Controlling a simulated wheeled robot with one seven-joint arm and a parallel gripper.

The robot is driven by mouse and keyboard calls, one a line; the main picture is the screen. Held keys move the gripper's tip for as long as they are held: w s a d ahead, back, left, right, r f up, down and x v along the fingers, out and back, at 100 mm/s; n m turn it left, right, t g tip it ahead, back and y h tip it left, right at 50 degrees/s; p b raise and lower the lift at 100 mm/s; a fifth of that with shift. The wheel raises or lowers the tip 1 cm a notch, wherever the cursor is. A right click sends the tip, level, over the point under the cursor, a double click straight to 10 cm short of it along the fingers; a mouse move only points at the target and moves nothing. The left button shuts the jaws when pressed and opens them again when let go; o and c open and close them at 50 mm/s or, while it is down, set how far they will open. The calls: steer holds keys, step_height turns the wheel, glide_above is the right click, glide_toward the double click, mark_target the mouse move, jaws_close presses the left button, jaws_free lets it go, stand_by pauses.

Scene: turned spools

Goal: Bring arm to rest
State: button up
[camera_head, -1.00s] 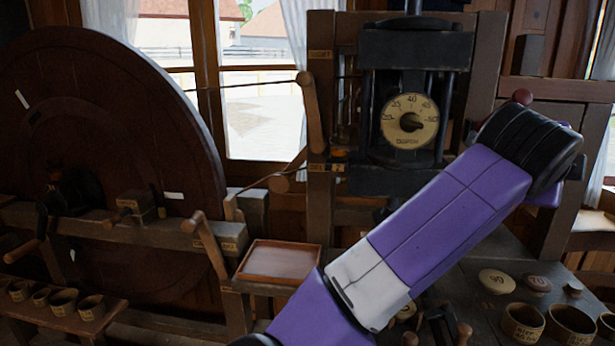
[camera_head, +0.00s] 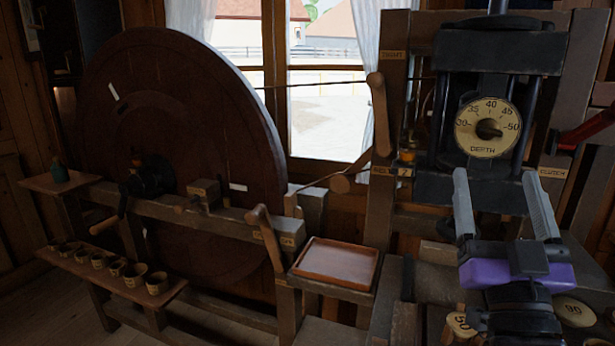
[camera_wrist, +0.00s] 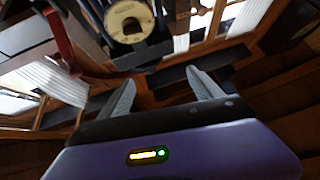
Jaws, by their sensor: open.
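My gripper (camera_head: 506,208) shows at the lower right of the head view, with two grey fingers spread apart and pointing up and away. Nothing is between them. It is in front of the dark press frame, below the round depth dial (camera_head: 488,127). In the wrist view the open fingers of my gripper (camera_wrist: 160,92) stand apart below the same dial (camera_wrist: 129,21), tilted in the picture. The purple wrist body shows behind the fingers. The rest of my arm is mostly out of the head view.
A large dark wheel (camera_head: 200,110) stands at the left. A shallow reddish tray (camera_head: 337,262) sits left of my gripper. Several small cups (camera_head: 131,275) line a low shelf. Round numbered discs (camera_head: 573,311) lie near my wrist. A wooden lever (camera_head: 379,114) stands beside the press.

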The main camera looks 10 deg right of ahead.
steer(key=s+a+f+n+g+y, duration=0.1)
steer(key=s+a+f+n+y, duration=0.35)
steer(key=f, duration=0.55)
steer(key=s+a+f+n+y, duration=0.3)
steer(key=s+a+f+y, duration=0.25)
steer(key=f, duration=0.45)
steer(key=s+a+f+m+g, duration=0.1)
steer(key=s+a+f+g, duration=0.1)
steer(key=s+f, duration=0.5)
steer(key=s+a+f+m+g, duration=0.2)
steer(key=s+f+g, duration=0.3)
steer(key=s+f, duration=0.3)
steer(key=s, duration=0.4)
steer(key=shift+s+a+f+y, duration=0.25)
steer(key=shift+s+a+y, duration=0.05)
steer(key=shift+s+a, duration=0.1)
steer(key=shift+s+d+f+g, duration=0.2)
steer(key=shift+s+f+g, duration=0.05)
steer(key=shift+s+g, duration=0.15)
steer(key=shift+c, duration=0.2)
